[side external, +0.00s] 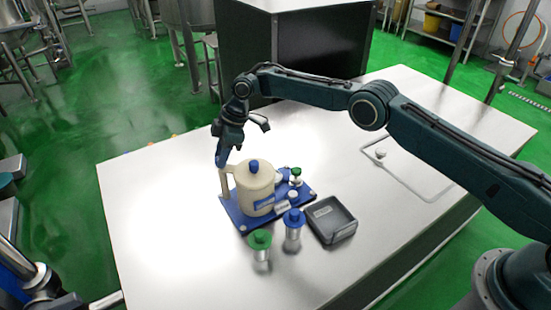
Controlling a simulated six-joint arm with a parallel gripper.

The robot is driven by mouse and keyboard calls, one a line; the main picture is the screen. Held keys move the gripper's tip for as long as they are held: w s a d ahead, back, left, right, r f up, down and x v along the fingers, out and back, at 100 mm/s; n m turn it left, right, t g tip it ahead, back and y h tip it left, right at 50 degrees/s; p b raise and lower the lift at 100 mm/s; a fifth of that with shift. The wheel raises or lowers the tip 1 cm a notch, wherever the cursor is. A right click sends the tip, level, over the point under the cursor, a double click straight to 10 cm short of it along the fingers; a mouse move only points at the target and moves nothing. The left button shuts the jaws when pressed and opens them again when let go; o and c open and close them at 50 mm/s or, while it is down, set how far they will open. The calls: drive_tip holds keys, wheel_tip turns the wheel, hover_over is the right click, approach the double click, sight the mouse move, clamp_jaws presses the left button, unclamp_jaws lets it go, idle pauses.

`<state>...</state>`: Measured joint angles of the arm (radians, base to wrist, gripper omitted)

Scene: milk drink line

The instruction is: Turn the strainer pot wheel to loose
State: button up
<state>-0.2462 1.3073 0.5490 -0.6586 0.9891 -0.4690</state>
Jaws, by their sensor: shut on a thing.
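The cream strainer pot (256,190) with a blue knob on its lid stands upright on a blue base plate (236,218). Its handle (225,182) is on the left side. My gripper (221,165) points down at the top of this handle and is shut on it. The fingertips are small here and partly merge with the handle. I cannot make out a separate wheel or its setting.
A green-topped jar (260,246) and a blue-topped jar (293,228) stand in front of the pot. A dark grey tray (331,220) lies to their right. A small green-topped item (296,176) stands behind. The left table surface (150,220) is clear.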

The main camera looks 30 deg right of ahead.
drive_tip(key=o, duration=1)
drive_tip(key=shift+r, duration=0.1)
drive_tip(key=shift+d+v, duration=0.2)
drive_tip(key=shift+v, duration=6.6)
drive_tip(key=shift+s+r, duration=0.1)
